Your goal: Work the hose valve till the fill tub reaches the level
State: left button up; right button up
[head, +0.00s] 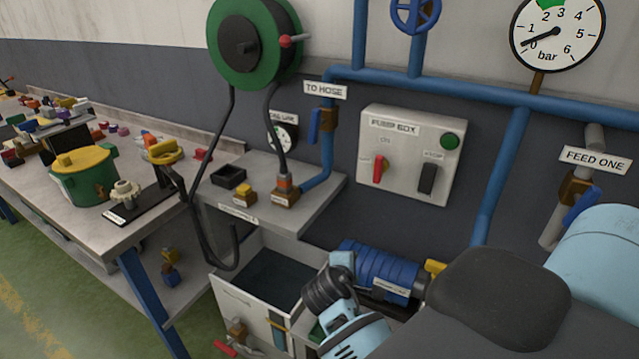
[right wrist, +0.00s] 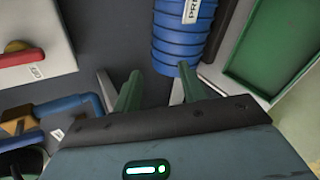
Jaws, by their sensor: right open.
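The hose valve (head: 328,118), labelled TO HOSE, is a brass body with a blue lever (head: 314,125) hanging down beside the blue pipe. A black hose comes off the green reel (head: 240,45), and its hooked end hangs over the left side of a pale open tub (head: 238,296). The tub holds something dark; no level mark can be read. My right gripper (right wrist: 158,82) is open and empty in the right wrist view, its fingertips near the blue ribbed pump (right wrist: 183,30). The pump also shows in the head view (head: 375,272). My left gripper is not in view.
The pump box (head: 410,150) has a red switch, a black lever and a green button. The large gauge (head: 556,35) reads near 0 bar. The FEED ONE valve (head: 575,188) is at right. A cluttered bench (head: 85,225) stands at left.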

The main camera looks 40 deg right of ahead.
jog(key=w+d+r+n+h, duration=0.3)
jog(key=w+r+n+h, duration=0.15)
jog(key=w+r, duration=0.75)
jog(key=n+t+h, duration=0.2)
jog(key=n, duration=0.6)
send_near(318, 124)
jog(key=w+d, duration=0.2)
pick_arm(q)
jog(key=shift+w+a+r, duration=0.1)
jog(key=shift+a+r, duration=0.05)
pick_arm(e)
jog(key=shift+w+f+m, duration=0.15)
jog(key=shift+f+m, duration=0.1)
jog(key=shift+f, duration=0.1)
